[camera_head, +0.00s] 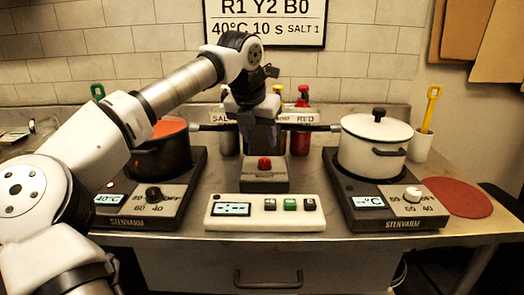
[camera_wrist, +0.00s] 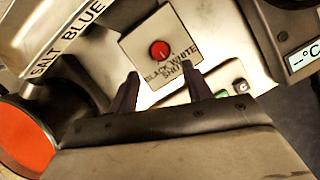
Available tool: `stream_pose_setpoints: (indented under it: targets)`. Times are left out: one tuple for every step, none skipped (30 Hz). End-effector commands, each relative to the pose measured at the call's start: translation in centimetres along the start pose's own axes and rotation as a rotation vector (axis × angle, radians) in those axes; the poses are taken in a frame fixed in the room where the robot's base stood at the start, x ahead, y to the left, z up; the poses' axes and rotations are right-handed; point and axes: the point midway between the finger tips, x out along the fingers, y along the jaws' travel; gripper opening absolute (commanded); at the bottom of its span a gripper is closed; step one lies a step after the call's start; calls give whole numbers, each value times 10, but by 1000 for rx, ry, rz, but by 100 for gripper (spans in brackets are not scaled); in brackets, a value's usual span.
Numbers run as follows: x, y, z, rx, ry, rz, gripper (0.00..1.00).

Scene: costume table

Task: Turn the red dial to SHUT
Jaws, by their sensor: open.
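The red dial (camera_head: 264,164) sits on top of a small grey-white box (camera_head: 264,184) at the middle of the counter. In the wrist view the red dial (camera_wrist: 160,50) lies just beyond my fingertips, with printed labels BLACK, WHITE and SHUT beside it. A small pale mark shows on the dial, but I cannot tell for sure which label it points to. My gripper (camera_wrist: 160,77) is open and empty, its two dark fingers spread. In the head view my gripper (camera_head: 263,140) hangs above the dial, apart from it.
A pot with red contents (camera_head: 160,155) stands on the left hotplate, and a lidded white pot (camera_head: 375,148) on the right one. A white button panel (camera_head: 265,213) lies in front of the box. Bottles, including a red one (camera_head: 301,140), stand behind.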

Motion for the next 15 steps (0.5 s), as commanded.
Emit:
stream_pose_setpoints:
  targets:
    - [-12,1,0,-2,-1,3,49]
    - [-18,1,0,-2,-2,3,49]
    - [-26,1,0,-2,-1,2,49]
    - [-31,0,0,-2,0,2,49]
    - [-36,0,0,-2,-1,1,49]
    - [-43,0,0,-2,-1,2,49]
    - [-47,0,0,-1,0,2,49]
    - [-50,0,0,-1,0,2,49]
    - [-53,0,0,0,1,1,49]
    - [-56,0,0,-1,1,0,49]
    - [-57,0,0,-1,1,0,49]
    - [-59,0,0,-1,1,0,49]
    - [-60,0,0,-1,1,-1,49]
    - [-61,0,0,-1,1,-1,49]
    - [-61,0,0,0,1,-1,49]
